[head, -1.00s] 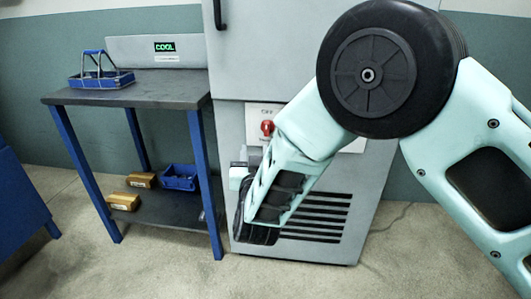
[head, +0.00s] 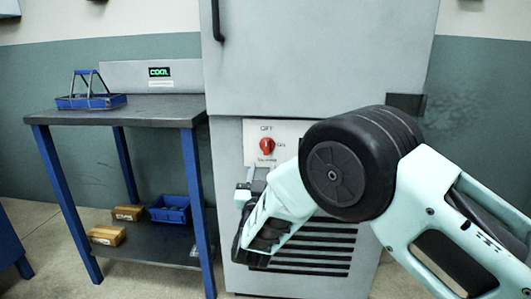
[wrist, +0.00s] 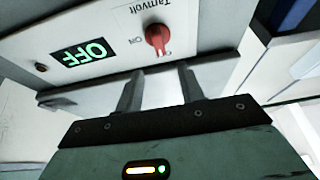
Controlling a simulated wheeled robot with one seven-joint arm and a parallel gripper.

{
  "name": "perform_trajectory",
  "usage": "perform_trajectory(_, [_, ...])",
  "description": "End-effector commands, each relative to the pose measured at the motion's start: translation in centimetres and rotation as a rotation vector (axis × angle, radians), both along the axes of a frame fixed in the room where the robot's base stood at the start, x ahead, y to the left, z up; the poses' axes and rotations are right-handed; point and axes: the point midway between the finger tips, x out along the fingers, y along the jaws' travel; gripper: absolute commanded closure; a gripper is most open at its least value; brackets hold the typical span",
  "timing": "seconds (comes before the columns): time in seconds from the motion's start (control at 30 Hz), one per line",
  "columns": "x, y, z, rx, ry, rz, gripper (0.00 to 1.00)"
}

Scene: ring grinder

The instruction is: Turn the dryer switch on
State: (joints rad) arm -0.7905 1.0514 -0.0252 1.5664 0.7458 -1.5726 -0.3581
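The dryer is a tall grey cabinet (head: 315,60) with a handle on its door. Its white control panel (head: 285,129) carries a red rotary switch (head: 266,146), also large in the wrist view (wrist: 157,38). A green display (wrist: 84,53) on the panel reads OFF in the wrist view. "ON" is printed left of the knob there. My gripper (wrist: 158,85) is open and empty, its two fingers pointing at the panel just short of the knob. In the head view my gripper (head: 250,189) is just below the switch. My arm hides part of the panel's right side.
Vent slots (head: 315,245) lie below the panel.

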Motion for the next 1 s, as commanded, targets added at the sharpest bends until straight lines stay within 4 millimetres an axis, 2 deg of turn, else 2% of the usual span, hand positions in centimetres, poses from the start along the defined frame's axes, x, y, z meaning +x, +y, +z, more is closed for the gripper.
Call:
perform_trajectory(0.2, [4.3, -0.2, 1.6, 0.003, -0.002, -0.001, 0.62])
perform_trajectory(0.4, [6.9, -0.3, 2.7, 0.002, 0.0, -0.001, 0.62])
perform_trajectory(0.6, [8.1, -0.3, 3.3, 0.0, 0.001, 0.0, 0.62])
perform_trajectory(0.87, [8.2, -0.3, 3.3, 0.0, 0.001, 0.001, 0.62])
perform_trajectory(0.97, [8.2, -0.3, 3.3, 0.0, 0.001, 0.0, 0.84])
perform_trajectory(1.0, [8.2, -0.3, 3.3, 0.0, 0.001, 0.0, 0.95])
